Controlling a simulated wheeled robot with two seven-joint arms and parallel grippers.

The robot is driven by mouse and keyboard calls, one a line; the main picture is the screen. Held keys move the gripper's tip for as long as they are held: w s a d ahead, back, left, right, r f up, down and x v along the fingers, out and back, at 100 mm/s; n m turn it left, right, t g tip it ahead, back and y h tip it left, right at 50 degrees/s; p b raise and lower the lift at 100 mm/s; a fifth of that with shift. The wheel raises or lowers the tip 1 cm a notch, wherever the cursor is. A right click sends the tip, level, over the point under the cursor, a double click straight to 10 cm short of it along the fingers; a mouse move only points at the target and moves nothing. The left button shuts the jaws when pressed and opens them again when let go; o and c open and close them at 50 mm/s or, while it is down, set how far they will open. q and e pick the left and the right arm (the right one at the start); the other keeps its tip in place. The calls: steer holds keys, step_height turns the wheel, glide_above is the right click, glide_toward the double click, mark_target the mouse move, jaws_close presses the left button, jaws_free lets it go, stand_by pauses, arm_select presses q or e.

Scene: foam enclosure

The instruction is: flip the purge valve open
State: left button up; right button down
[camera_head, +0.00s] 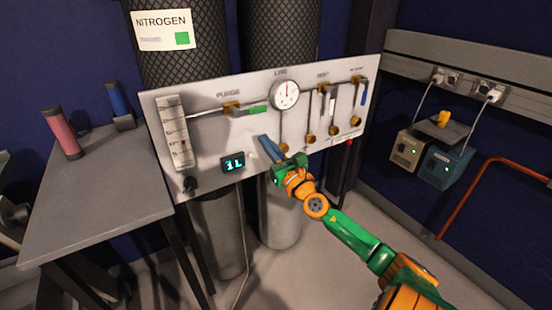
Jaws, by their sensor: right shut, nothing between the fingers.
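The grey valve panel (215,140) carries a PURGE label at its upper left. Below that label, a brass purge valve (231,106) sits on a thin horizontal pipe. A green piece that looks like its handle (258,110) extends to the right, roughly along the pipe. My right gripper (266,145) is in front of the panel, below and slightly right of the green handle, with a gap between them in the picture. Its blue fingers are together and empty. I cannot tell whether the fingertips touch the panel. My left gripper is out of view.
A round gauge (285,94) and several brass valves fill the panel's right side. A flowmeter (175,132), black knob (190,184) and lit display (233,163) are at left. Gas cylinders stand behind. A grey table (90,205) is at left.

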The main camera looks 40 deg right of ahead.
steer(key=b+v, duration=0.1)
steer(key=v, duration=0.6)
steer(key=shift+s, duration=0.3)
